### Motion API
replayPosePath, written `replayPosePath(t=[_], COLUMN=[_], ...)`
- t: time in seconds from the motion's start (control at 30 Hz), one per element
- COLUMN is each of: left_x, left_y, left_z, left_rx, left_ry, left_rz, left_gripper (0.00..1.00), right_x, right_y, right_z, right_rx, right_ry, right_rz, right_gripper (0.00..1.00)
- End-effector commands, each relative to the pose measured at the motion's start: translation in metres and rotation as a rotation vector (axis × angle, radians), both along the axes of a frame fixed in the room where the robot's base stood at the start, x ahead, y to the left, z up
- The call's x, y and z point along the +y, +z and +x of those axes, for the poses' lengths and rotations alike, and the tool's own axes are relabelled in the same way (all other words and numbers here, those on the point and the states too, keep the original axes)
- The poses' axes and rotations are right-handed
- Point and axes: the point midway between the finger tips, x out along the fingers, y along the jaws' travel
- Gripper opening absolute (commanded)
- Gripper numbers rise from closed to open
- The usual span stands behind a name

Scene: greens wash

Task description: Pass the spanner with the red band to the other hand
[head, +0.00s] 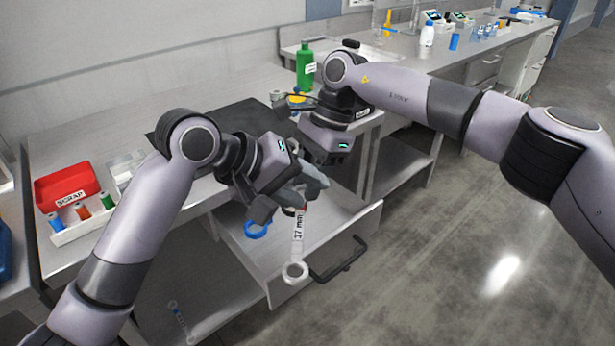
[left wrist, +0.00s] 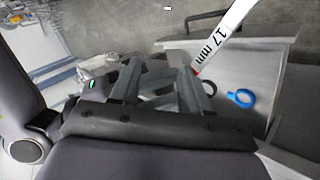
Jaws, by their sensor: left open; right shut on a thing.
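The spanner (head: 297,240) hangs below my grippers in the head view. It has a white "17 mm" label, a pale ring at its lower end and a red mark near its upper part. Its upper end is hidden by the grippers. My right gripper (head: 325,172) is shut on the spanner, with the grip itself largely hidden. My left gripper (head: 305,192) is open close beside it; I cannot tell whether its fingers touch the spanner. In the left wrist view the spanner (left wrist: 220,42) slants up right from beside the right-hand finger of my left gripper (left wrist: 158,85).
An open drawer (head: 345,225) with a black handle (head: 340,262) lies below the grippers. A blue ring (head: 257,230) shows in it. On the bench are a red SCRAP bin (head: 68,184), a dark mat (head: 205,122) and a green bottle (head: 305,68). Open floor lies right.

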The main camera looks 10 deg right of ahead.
Motion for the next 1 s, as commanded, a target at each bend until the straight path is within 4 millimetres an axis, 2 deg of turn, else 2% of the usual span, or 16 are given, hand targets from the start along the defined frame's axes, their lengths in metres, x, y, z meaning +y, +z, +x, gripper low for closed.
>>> replayPosePath(t=[0.1,0.27,0.37,0.57,0.77,0.9,1.0], left_x=[0.025,0.062,0.086,0.131,0.178,0.210,0.230], left_y=[-0.009,-0.027,-0.050,-0.121,-0.202,-0.250,-0.276], left_z=[-0.001,-0.002,-0.003,-0.014,-0.050,-0.091,-0.122], left_rx=[-0.039,-0.121,-0.185,-0.330,-0.470,-0.556,-0.608], left_ry=[0.109,0.248,0.322,0.413,0.422,0.373,0.314], left_rz=[-0.128,-0.234,-0.246,-0.132,0.098,0.288,0.417], left_gripper=[0.46,0.46,0.46,0.46,0.46,0.46,0.46], right_x=[0.000,0.000,0.000,0.000,0.000,0.000,0.000], right_y=[0.000,0.000,0.000,0.000,0.000,0.000,0.000], right_z=[0.000,0.000,0.000,0.000,0.000,0.000,0.000], right_rx=[0.000,0.000,0.000,0.000,0.000,0.000,0.000], right_ry=[0.000,0.000,0.000,0.000,0.000,0.000,0.000], right_rz=[0.001,0.001,0.001,0.001,0.001,0.001,0.001], right_gripper=[0.03,0.03,0.03,0.03,0.03,0.03,0.03])
